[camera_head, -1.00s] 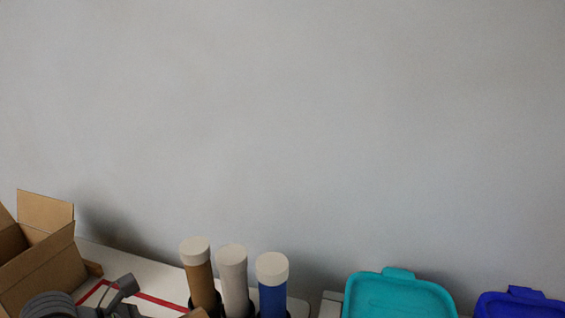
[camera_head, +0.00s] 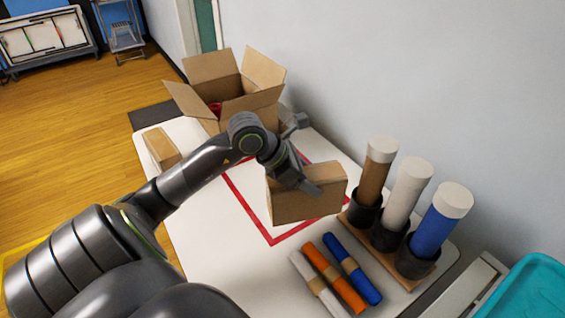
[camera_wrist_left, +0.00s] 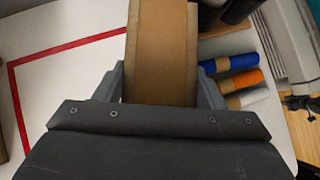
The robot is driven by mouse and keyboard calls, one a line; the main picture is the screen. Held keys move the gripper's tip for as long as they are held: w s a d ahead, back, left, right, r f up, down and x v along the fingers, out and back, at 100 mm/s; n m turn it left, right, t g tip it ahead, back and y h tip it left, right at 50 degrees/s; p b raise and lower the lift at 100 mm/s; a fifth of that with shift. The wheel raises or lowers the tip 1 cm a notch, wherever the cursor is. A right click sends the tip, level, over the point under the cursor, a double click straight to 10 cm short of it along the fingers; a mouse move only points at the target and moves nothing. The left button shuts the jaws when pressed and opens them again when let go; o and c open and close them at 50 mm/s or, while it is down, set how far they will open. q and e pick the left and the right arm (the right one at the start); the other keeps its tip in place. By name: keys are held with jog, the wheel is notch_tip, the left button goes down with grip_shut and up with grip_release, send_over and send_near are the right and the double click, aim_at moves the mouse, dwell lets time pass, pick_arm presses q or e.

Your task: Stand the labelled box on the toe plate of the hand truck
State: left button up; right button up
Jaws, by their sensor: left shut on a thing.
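A plain brown cardboard box (camera_head: 308,204) is at the right side of the red outline on the white table. My left gripper (camera_head: 296,180) is shut on its upper part. In the left wrist view the box (camera_wrist_left: 160,50) stands between the two fingers of my left gripper (camera_wrist_left: 160,90). I cannot tell whether its base touches the table. No label shows on the sides in view. The hand truck and its toe plate cannot be made out. My right gripper is not in view.
An open carton (camera_head: 232,98) stands at the table's far end, with a smaller brown box (camera_head: 161,148) beside it. Capped tubes (camera_head: 409,187) stand in a rack at right, near wrapped rolls (camera_head: 334,274). A teal lid (camera_head: 530,295) is at lower right. Wooden floor (camera_head: 75,130) is open at left.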

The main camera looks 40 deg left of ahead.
pick_arm(q)
jog(key=w+a+r+n+t+y, duration=0.15)
jog(key=w+a+n, duration=0.3)
jog(key=a, duration=0.85)
notch_tip(320, 180, down, 10)
jog(key=y, duration=0.1)
jog(key=shift+w+m+p, duration=0.3)
jog(key=shift+m+p, duration=0.05)
jog(key=shift+p, duration=0.1)
jog(key=o, duration=1.7)
jog(key=shift+a+r, duration=0.1)
jog(key=shift+o, duration=0.2)
jog(key=v, duration=1.2)
jog(key=shift+p, duration=0.3)
